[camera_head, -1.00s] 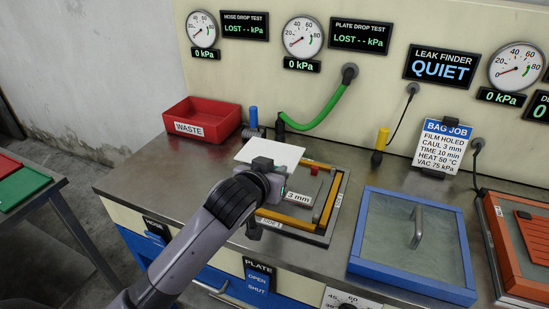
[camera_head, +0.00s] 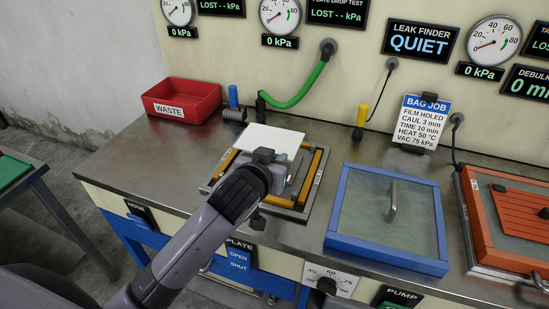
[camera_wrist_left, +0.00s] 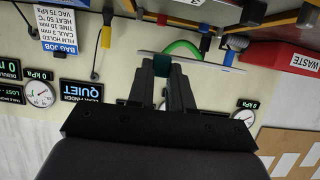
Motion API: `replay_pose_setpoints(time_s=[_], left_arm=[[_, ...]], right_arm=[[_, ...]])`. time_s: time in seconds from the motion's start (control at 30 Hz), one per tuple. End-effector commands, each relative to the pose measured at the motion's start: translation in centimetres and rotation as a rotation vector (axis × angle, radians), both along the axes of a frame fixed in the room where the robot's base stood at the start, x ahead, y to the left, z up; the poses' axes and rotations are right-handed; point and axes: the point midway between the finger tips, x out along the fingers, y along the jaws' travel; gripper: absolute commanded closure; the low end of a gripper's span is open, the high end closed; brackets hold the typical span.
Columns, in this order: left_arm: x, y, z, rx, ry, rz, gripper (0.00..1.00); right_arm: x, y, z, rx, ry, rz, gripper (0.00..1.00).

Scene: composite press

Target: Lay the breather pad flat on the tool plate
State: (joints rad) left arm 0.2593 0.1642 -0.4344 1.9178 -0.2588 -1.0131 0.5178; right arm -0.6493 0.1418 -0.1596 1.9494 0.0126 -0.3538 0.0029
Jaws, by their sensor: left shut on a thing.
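The breather pad is the thin white sheet (camera_head: 272,138), held above the framed tool area. My left gripper (camera_head: 272,168) is shut on its near edge. In the left wrist view, the fingers (camera_wrist_left: 165,68) pinch the pad, seen edge-on as a thin pale strip (camera_wrist_left: 200,62). The pad looks about level, with a gap beneath it that I cannot measure. The tool plate (camera_head: 309,203) shows its grey rim around a yellow frame (camera_head: 313,166). The pad, gripper and wrist hide most of its middle. My right gripper is not in view.
A red waste bin (camera_head: 182,100) stands at the back left. A green hose (camera_head: 305,88) arches behind the pad. A blue-framed lid (camera_head: 385,215) with a handle lies to the right, with an orange-framed unit (camera_head: 510,225) beyond. The bench left of the plate is clear.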

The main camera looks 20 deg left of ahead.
Motion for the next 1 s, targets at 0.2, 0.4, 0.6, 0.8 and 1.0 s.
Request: replay_pose_setpoints(time_s=[0.2,0.4,0.6,0.8,1.0], left_arm=[[0.0,0.0,-2.5,0.000,0.003,0.001,1.00],[0.0,0.0,-4.3,-0.001,0.001,0.001,1.00],[0.0,0.0,-5.3,0.000,0.001,0.000,1.00],[0.0,0.0,-5.5,0.000,0.001,0.001,1.00],[0.0,0.0,-5.5,0.000,0.001,0.000,1.00]], right_arm=[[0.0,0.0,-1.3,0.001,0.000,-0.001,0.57],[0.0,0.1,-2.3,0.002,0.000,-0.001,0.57],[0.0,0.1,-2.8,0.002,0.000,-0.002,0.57],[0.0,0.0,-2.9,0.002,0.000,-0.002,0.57],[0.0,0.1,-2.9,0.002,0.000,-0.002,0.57]])
